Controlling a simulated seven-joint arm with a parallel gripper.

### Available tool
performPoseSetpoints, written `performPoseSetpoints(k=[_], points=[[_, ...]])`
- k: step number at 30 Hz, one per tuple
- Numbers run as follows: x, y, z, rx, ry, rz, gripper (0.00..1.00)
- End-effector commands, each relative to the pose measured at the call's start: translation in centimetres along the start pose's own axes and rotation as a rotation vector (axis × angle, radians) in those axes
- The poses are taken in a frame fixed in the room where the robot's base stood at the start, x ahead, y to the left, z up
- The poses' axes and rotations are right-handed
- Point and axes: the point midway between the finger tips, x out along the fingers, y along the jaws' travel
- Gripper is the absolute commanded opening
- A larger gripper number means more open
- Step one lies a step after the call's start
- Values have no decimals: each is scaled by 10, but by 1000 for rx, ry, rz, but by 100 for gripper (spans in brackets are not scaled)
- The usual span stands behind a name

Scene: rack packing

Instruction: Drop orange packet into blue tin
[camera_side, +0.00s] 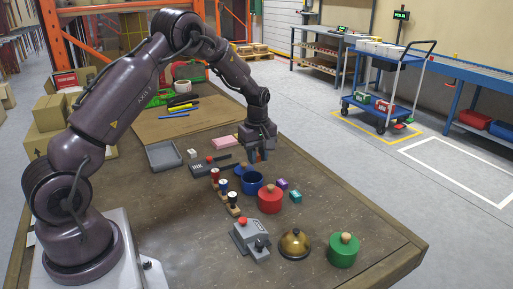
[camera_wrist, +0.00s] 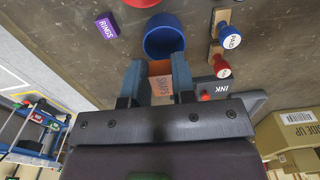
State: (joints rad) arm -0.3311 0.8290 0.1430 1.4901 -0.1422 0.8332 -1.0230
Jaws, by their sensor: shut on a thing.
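My gripper (camera_side: 258,156) is shut on the orange packet (camera_wrist: 161,85), which is labelled SNIPS and sits between the two blue-grey fingers in the wrist view. The blue tin (camera_side: 252,187) stands open on the table, just in front of my gripper in the side view. In the wrist view the blue tin (camera_wrist: 148,44) is beyond the fingertips, its round opening showing. The packet appears outside the tin, short of its rim. The packet is mostly hidden by the fingers in the side view.
A purple packet (camera_side: 282,184) and a teal packet (camera_side: 295,196) lie to the right. Stamps (camera_side: 223,187) stand left. A brass bell (camera_side: 295,244) and a green tin (camera_side: 343,252) are nearer the front.

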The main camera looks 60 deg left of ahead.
Motion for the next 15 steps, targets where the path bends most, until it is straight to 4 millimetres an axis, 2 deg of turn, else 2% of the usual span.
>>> performPoseSetpoints(k=[6,15], points=[[18,0,0,0,0,0,2],[22,0,0,0,1,2,2]])
